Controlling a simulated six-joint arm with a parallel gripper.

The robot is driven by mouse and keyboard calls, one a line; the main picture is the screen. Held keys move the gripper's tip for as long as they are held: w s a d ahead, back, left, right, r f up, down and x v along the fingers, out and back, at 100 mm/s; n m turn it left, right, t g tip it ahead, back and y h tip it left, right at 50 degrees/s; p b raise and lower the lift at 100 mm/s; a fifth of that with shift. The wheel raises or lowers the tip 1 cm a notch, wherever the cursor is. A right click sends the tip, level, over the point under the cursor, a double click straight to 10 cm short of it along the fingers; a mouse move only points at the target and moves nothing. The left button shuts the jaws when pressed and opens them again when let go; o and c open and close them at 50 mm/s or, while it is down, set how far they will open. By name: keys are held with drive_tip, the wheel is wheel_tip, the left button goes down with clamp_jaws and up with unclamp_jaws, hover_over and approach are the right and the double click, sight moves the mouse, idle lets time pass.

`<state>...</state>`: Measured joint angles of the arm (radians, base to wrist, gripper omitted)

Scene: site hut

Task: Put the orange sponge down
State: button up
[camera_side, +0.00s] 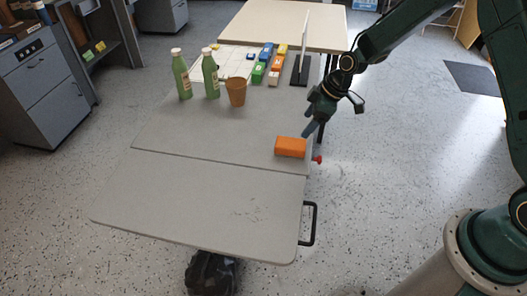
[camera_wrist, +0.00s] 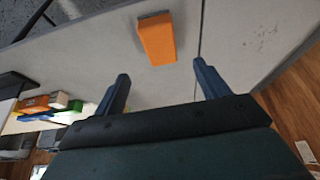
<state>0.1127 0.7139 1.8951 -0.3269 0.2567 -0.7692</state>
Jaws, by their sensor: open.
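The orange sponge (camera_side: 290,147) lies on the grey table (camera_side: 200,195), near its right edge and close to the seam across the top. In the wrist view the sponge (camera_wrist: 158,39) lies beyond my fingertips, clear of both fingers. My gripper (camera_side: 313,124) is at the table's right edge, just above and right of the sponge in the side view. In the wrist view my gripper (camera_wrist: 162,75) has its two fingers wide apart with nothing between them.
Two green bottles (camera_side: 182,75) (camera_side: 210,74) and a brown cup (camera_side: 236,92) stand farther back on the table. A red knob (camera_side: 317,159) is at the right edge. The table's front part is clear.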

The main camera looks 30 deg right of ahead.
drive_tip(key=shift+r, duration=0.2)
idle(0.5)
drive_tip(key=s+r+m+t+h, duration=0.1)
drive_tip(key=s+r+m, duration=0.1)
drive_tip(key=s+r, duration=0.6)
drive_tip(key=s+r+m+h, duration=0.1)
drive_tip(key=s+r, duration=0.2)
drive_tip(key=r, duration=0.8)
drive_tip(key=s+d+r+m, duration=0.1)
drive_tip(key=s+r+m, duration=0.2)
drive_tip(key=s, duration=0.7)
drive_tip(key=s+d+r+m+t+h, duration=0.1)
drive_tip(key=s+r+m, duration=0.2)
drive_tip(key=s, duration=0.8)
drive_tip(key=shift+d+r, duration=0.3)
drive_tip(key=shift+r, duration=0.1)
drive_tip(key=shift+o, duration=0.5)
